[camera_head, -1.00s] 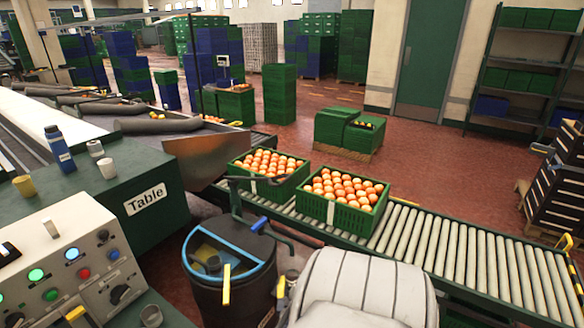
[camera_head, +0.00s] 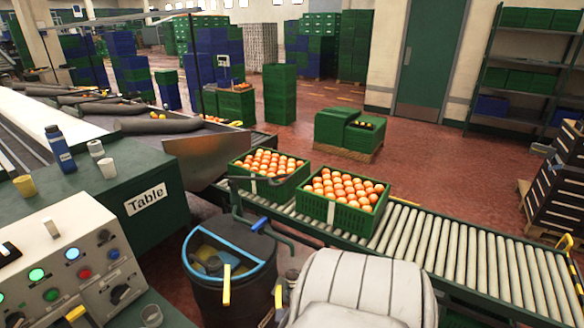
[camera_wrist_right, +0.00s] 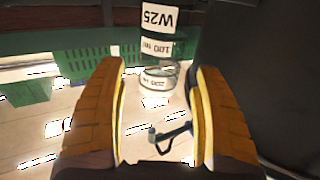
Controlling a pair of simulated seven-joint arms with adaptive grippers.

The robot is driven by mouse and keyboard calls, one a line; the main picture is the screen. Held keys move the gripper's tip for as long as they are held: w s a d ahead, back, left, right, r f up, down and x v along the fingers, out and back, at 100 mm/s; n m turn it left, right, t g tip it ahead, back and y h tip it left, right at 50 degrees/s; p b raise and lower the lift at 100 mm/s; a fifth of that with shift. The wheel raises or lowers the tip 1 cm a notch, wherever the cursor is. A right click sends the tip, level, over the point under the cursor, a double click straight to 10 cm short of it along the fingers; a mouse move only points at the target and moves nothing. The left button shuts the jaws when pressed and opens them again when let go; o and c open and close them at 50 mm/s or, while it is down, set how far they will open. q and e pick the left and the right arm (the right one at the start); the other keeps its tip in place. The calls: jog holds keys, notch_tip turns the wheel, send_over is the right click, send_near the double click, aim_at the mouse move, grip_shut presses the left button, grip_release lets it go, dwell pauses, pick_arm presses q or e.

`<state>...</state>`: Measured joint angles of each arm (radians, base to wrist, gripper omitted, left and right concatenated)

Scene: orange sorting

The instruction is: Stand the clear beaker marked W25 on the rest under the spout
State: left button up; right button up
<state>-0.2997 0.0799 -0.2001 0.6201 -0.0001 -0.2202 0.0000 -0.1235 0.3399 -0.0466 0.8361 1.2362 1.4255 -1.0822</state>
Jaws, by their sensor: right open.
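The clear beaker (camera_wrist_right: 160,75) carries white labels, one reading W25 upside down in the right wrist view. It shows beyond my right gripper (camera_wrist_right: 160,105), between the fingers' line of sight and apart from them. My right gripper (camera_head: 252,291) is open and empty, its yellow-edged fingers in front of the dark drum in the head view. I cannot make out the beaker for certain in the head view. A dark bent pipe (camera_head: 284,240) with a blue handle stands by the drum; I cannot tell whether it is the spout. The rest is not identifiable. My left gripper is not in view.
The dark drum (camera_head: 205,300) has a blue rim. Green crates of oranges (camera_head: 342,212) sit on the roller conveyor (camera_head: 470,255). A green table (camera_head: 110,215) at left holds a blue bottle (camera_head: 60,150) and cups. A control panel (camera_head: 75,245) fills the lower left.

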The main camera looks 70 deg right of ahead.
jog(key=v, duration=0.8)
jog(key=w+a+f+n+t+y, duration=0.5)
jog(key=a+f+n+t, duration=0.15)
jog(key=a, duration=0.25)
jog(key=s+a+f+n+y, duration=0.2)
jog(key=a+f+n+y, duration=0.5)
jog(key=a+f+y, duration=0.5)
jog(key=s+a+f+n+g, duration=0.3)
jog(key=s+a+f+g, duration=0.2)
jog(key=s+a+f, duration=0.5)
jog(key=s+a+f+n+g, duration=0.2)
jog(key=s+a+g, duration=0.1)
jog(key=s, duration=1.2)
jog(key=shift+a+g, duration=0.25)
jog(key=shift+g, duration=0.6)
jog(key=shift+s, duration=0.15)
